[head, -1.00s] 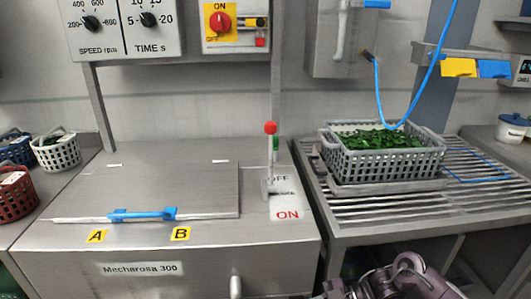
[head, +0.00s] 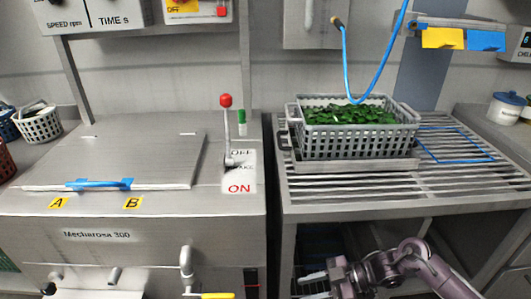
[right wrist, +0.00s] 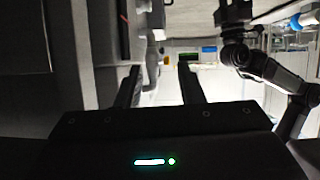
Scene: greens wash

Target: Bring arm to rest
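My right arm (head: 395,269) is at the bottom right of the head view, bent low in front of the slatted drain table. Its fingers are not clear there. In the right wrist view my right gripper (right wrist: 160,75) has its two dark fingers well apart with nothing between them. My left gripper is not in the head view. A jointed dark arm (right wrist: 240,55) shows at the upper right of the wrist view; I cannot tell which link it is.
A grey crate (head: 350,144) of greens stands on the slatted table (head: 450,185). The washing machine (head: 130,222) at left has its lid (head: 120,160) down and a red-knobbed lever (head: 227,130) upright. A blue hose (head: 352,85) hangs above the crate.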

